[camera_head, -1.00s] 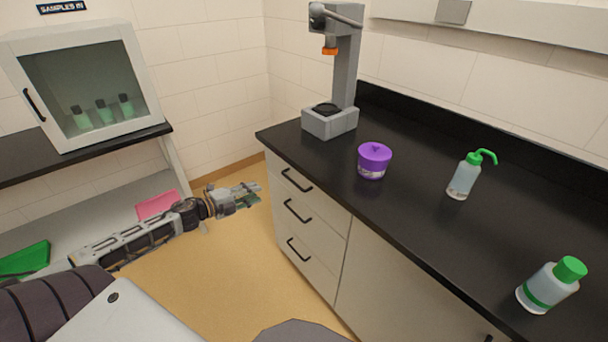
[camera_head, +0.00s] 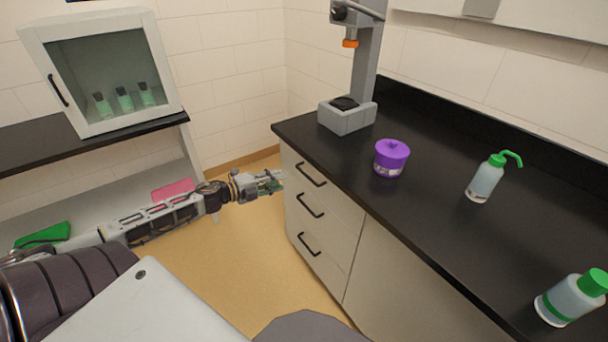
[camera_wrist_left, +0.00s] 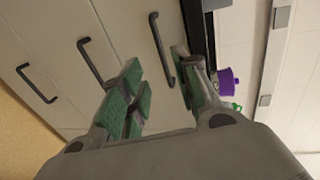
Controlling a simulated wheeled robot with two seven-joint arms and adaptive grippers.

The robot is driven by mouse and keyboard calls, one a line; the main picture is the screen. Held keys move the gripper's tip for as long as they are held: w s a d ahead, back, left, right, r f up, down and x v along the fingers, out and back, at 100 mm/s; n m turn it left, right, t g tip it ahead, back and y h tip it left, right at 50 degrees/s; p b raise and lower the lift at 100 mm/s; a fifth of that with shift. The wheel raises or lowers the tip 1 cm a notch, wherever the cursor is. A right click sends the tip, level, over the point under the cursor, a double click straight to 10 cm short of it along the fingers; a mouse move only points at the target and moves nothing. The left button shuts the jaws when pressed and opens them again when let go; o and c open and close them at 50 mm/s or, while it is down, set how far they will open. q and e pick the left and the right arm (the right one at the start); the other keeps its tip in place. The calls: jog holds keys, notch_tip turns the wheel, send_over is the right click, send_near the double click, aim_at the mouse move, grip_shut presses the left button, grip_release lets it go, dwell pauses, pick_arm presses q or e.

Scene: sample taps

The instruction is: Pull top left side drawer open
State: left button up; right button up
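The top drawer (camera_head: 338,199) is the uppermost of three pale drawer fronts at the counter's left end, and it sits flush shut. Its black bar handle (camera_head: 310,174) shows in the head view. My left gripper (camera_head: 274,182) is just left of that handle, at about its height. In the left wrist view the green-padded fingers of the gripper (camera_wrist_left: 160,87) are spread apart. The top drawer's handle (camera_wrist_left: 161,50) appears beyond them, its near end between the fingertips in the picture. No contact shows. My right gripper is out of view.
Lower handles (camera_head: 310,205) (camera_head: 309,244) sit below. The black countertop (camera_head: 420,225) overhangs the drawers and carries a grey stand (camera_head: 347,115), purple pot (camera_head: 391,157) and green-capped bottles (camera_head: 485,181) (camera_head: 570,298). A glass-fronted cabinet (camera_head: 102,128) stands left. Floor (camera_head: 262,250) before the drawers is clear.

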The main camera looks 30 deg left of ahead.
aim_at(304, 173)
pick_arm(q)
jog(key=shift+b+x, duration=1.05)
jog(key=shift+x, duration=5.2)
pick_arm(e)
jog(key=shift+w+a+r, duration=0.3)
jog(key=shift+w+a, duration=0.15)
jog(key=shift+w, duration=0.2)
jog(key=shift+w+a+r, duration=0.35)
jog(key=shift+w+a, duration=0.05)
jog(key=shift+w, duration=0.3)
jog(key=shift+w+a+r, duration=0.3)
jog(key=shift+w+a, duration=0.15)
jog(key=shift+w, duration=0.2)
pick_arm(q)
grip_shut()
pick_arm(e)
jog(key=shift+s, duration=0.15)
